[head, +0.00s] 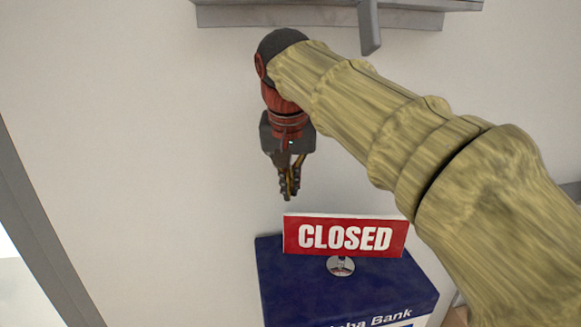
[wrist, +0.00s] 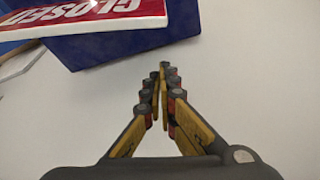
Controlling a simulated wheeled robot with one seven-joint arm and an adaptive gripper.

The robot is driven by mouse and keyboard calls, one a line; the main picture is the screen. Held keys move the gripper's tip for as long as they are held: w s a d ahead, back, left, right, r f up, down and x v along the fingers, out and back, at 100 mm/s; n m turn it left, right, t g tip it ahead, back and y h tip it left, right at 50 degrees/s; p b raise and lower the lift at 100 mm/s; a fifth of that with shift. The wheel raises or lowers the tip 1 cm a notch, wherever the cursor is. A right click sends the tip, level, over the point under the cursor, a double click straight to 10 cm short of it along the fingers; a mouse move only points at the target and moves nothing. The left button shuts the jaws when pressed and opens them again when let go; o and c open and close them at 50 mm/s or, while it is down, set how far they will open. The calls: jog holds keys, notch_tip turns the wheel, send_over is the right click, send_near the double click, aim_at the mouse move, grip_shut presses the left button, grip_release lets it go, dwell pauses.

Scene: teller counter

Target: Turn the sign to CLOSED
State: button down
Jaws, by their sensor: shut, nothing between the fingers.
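The sign (head: 345,236) is a red plate with a white border, and the face toward the head camera reads CLOSED in white. It stands on a small round metal mount (head: 341,266) on top of a dark blue box (head: 285,285). In the wrist view the sign (wrist: 85,14) shows at the upper left, with its lettering upside down, above the blue box (wrist: 120,46). My gripper (head: 290,197) is above and to the left of the sign in the head view, apart from it. In the wrist view its fingers (wrist: 164,68) are together and empty.
The blue box carries white lettering ending in "Bank" on its front. A grey metal fixture (head: 320,14) is at the top of the head view. A grey frame edge (head: 40,235) runs down the left side. The pale surface (head: 150,150) left of my gripper is clear.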

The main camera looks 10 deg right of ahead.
aim_at(287, 213)
jog(key=s, duration=0.4)
jog(key=shift+a+f+p, duration=0.1)
jog(key=shift+a+p, duration=0.2)
jog(key=shift+p, duration=0.05)
jog(key=s, duration=0.1)
jog(key=s+a+n+b, duration=0.1)
jog(key=s, duration=0.1)
jog(key=shift+s, duration=0.15)
dwell(0.3)
